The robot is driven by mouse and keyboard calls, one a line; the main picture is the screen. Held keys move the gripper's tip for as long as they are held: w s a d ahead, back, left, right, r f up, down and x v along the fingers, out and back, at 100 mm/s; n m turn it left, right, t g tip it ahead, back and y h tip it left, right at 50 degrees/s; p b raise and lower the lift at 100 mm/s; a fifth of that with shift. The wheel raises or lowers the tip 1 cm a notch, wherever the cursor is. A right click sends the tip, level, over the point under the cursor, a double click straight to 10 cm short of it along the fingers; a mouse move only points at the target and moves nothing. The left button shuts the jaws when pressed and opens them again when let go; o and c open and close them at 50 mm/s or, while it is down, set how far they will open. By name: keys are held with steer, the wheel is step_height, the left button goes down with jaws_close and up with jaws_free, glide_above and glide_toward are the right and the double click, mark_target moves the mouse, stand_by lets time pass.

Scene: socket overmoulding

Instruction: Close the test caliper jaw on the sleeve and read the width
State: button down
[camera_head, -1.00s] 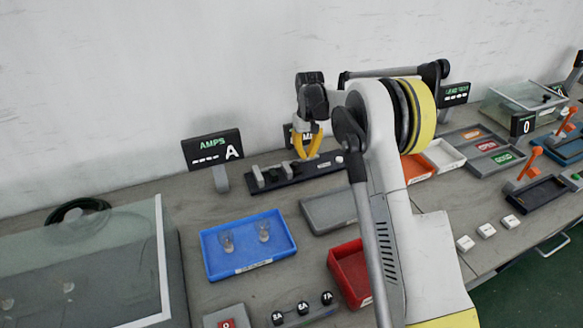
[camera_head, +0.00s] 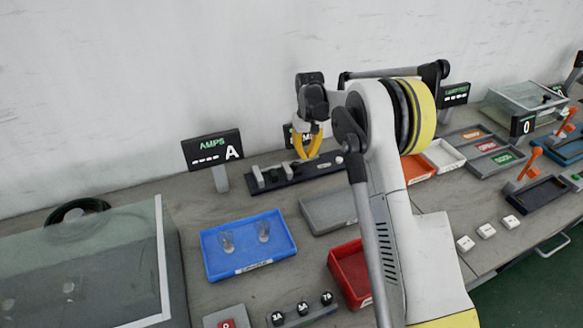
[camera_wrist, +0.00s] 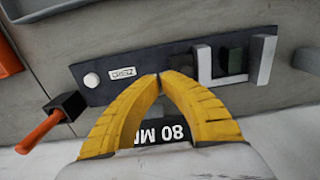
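The test caliper (camera_head: 315,170) is a long dark base on the bench by the wall, with a white button (camera_wrist: 92,80) at one end. Two pale grey jaws stand upright on it, the outer jaw (camera_wrist: 264,60) and the inner jaw (camera_wrist: 205,64). A dark piece, seemingly the sleeve (camera_wrist: 231,60), stands between them; contact with the jaws cannot be told. My gripper (camera_wrist: 160,77) has its yellow fingertips together over the base, beside the inner jaw on the button side, holding nothing visible.
An AMPS display (camera_head: 212,150) stands left of the caliper. A blue tray (camera_head: 213,262) with two clear pieces, a grey tray (camera_head: 330,212) and a red tray (camera_head: 345,262) lie in front. An orange-handled lever (camera_wrist: 50,125) shows in the wrist view.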

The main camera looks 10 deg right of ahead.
mark_target(288, 167)
steer(key=shift+f, duration=0.15)
steer(key=shift+f+b, duration=0.9)
steer(key=shift+f, duration=0.6)
steer(key=shift+a, duration=0.1)
steer(key=shift+s+a, duration=0.2)
steer(key=shift+a, duration=0.85)
steer(key=shift+s+a, duration=0.25)
steer(key=shift+a, duration=0.85)
steer(key=shift+s+a, duration=0.2)
steer(key=shift+a, duration=0.95)
steer(key=shift+d, duration=0.2)
steer(key=shift+w+d+r, duration=0.1)
steer(key=shift+w+d, duration=0.05)
steer(key=shift+d, duration=0.35)
steer(key=shift+r+p, duration=2)
steer(key=shift+r, duration=1.5)
